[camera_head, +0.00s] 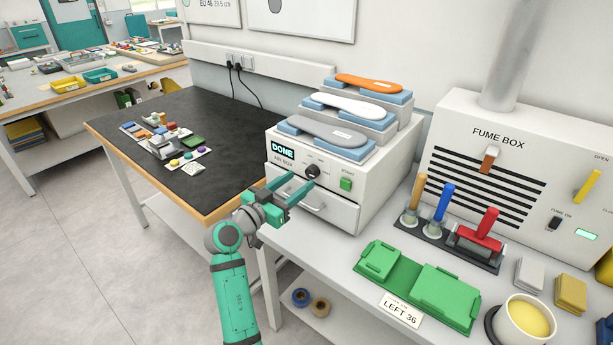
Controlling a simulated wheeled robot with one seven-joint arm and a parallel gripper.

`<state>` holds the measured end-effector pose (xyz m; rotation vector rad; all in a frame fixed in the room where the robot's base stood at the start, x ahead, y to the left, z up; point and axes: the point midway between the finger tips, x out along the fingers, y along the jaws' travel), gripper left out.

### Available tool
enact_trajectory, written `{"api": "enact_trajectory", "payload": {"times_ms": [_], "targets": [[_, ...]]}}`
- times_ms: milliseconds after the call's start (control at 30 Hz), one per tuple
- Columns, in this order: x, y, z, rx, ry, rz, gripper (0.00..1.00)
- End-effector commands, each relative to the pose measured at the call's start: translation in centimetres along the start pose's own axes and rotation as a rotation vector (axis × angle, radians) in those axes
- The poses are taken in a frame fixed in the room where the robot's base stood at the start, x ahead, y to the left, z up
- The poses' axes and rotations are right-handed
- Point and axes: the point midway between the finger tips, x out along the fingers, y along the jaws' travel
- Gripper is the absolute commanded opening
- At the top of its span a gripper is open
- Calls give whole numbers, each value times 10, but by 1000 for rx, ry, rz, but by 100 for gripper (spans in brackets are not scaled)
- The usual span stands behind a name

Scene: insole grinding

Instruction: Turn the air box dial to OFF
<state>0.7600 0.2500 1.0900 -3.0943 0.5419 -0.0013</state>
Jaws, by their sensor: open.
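The air box (392,171) is a white unit on the light grey bench, with a lit display (282,150) reading DONE. Its dark round dial (312,171) sits on the front panel, right of the display. The small labels around the dial are too small to read, so its setting cannot be told. A green switch (346,184) is right of the dial. My gripper (296,184) is open, with its teal fingers pointing at the front panel just below and left of the dial. Whether a finger touches the dial cannot be told.
Insoles in orange (368,84), white (350,107) and grey (326,132) lie on blue blocks atop the air box. A drawer handle (300,201) juts out below the panel. The fume box (522,165), tool holder (447,246) and green tray (418,287) stand to the right.

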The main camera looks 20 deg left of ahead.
Motion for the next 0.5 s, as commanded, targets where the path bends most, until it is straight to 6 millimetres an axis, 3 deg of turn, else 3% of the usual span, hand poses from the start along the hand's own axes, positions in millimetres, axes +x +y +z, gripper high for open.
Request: {"api": "enact_trajectory", "payload": {"times_ms": [200,500], "targets": [[32,0,0,-1,-1,1,49],[48,2,0,0,-1,2,49]]}}
